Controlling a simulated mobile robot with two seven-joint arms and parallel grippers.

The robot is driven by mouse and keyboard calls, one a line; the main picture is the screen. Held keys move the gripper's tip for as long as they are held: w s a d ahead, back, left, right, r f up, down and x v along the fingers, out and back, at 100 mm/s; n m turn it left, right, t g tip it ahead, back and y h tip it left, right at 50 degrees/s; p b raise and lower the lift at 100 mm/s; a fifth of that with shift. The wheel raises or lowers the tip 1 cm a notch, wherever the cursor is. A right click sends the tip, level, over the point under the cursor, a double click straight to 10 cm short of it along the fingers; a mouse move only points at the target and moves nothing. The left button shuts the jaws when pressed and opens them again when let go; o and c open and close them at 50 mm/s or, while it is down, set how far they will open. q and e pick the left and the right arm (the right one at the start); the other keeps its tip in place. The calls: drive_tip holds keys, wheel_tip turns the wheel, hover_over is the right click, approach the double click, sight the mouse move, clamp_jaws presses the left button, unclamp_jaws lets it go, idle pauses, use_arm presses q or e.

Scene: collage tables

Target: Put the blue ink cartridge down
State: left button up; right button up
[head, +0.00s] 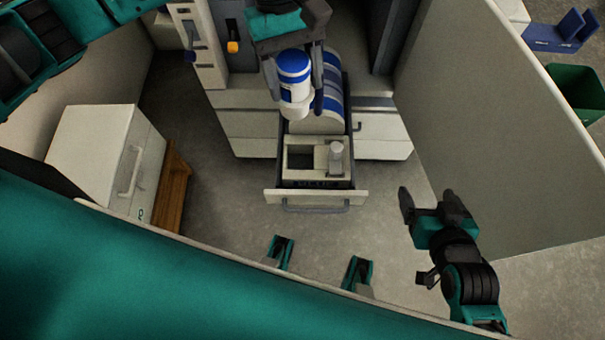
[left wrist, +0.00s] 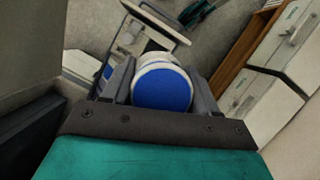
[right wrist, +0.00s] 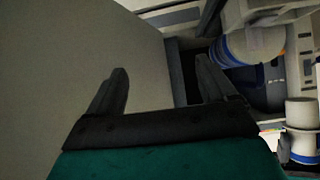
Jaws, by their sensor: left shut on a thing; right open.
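The blue ink cartridge (head: 293,68) is a white cylinder with a blue cap and blue bands. My left gripper (head: 296,105) is shut around it and holds it upright above the open drawer (head: 318,197). In the left wrist view its blue round end (left wrist: 162,88) sits between the fingers of my left gripper (left wrist: 161,82). Whether its lower end touches anything is hard to tell. My right gripper (head: 427,200) is open and empty, to the right of the drawer; its spread fingers (right wrist: 163,85) show in the right wrist view.
The drawer holds a light block (head: 318,173) with a dark square opening and a small grey cylinder (head: 336,152). A blue-striped rounded thing (head: 333,95) is behind it. A white cabinet (head: 92,150) stands left, and a tall panel (head: 490,130) stands right. Grey floor lies between.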

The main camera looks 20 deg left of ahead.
use_arm(q)
drive_tip(key=n+b, duration=0.1)
drive_tip(key=d+f+n+h+b, duration=0.1)
drive_tip(key=b, duration=0.1)
drive_tip(key=shift+s+f+n+t, duration=0.2)
drive_tip(key=shift+s+n+t, duration=0.1)
drive_tip(key=shift+n, duration=0.1)
drive_tip(key=shift+s+d+r+n+b, duration=0.1)
drive_tip(key=shift+r+n+b, duration=0.05)
drive_tip(key=shift+n+b, duration=0.85)
wheel_tip(320, 180, down, 20)
drive_tip(key=b, duration=0.4)
drive_tip(key=shift+r, duration=0.2)
